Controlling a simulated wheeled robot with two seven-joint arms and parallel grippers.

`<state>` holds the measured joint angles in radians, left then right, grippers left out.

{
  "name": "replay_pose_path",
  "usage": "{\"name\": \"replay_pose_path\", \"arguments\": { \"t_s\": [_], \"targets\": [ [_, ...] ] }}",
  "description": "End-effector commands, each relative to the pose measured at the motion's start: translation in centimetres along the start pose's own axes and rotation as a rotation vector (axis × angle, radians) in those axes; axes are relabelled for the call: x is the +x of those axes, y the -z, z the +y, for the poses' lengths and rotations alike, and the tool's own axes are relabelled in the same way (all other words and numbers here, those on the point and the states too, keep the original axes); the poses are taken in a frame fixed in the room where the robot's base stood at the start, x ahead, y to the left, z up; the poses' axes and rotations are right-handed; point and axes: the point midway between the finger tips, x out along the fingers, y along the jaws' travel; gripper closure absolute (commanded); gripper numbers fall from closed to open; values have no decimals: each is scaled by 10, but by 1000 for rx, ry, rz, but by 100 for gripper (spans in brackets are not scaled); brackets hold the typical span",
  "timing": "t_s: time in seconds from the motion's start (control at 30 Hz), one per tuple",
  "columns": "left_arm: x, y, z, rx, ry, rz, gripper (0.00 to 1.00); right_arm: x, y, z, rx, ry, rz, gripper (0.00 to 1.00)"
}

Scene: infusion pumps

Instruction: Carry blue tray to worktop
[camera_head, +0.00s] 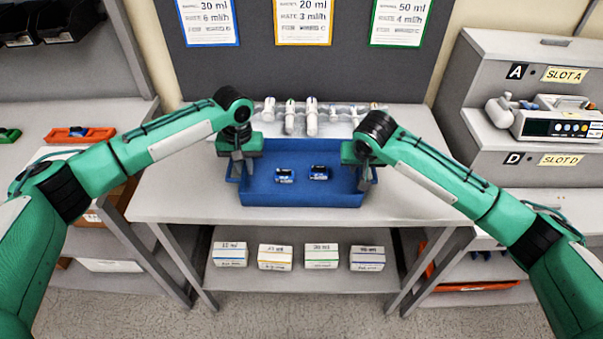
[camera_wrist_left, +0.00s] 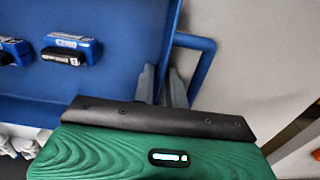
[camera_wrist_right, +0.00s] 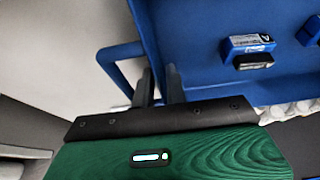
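White syringe-like items (camera_head: 311,118) lie in a clear holder behind the tray. Several white boxes (camera_head: 275,257) stand on the shelf below. A slotted rack with a pump (camera_head: 556,120) is at right. An orange tray (camera_head: 79,135) lies on the left bench. Worktop is bare at left.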

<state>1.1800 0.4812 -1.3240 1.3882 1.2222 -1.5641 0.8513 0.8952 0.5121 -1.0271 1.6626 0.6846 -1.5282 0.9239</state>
Motion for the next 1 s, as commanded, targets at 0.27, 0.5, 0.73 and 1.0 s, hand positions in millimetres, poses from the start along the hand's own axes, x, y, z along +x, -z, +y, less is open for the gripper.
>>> {"name": "replay_pose_path", "arguments": {
  "t_s": [0.27,0.5,0.73,1.0],
  "targets": [
    [8,0,0,1,0,0,86,8,0,0,0,0,0,86],
    [8,0,0,1,0,0,100,8,0,0,0,0,0,100],
    [8,0,0,0,0,0,100,7,0,0,0,0,0,100],
    [3,0,0,0,0,1,100,3,2,0,0,0,2,100]
  ]
}}
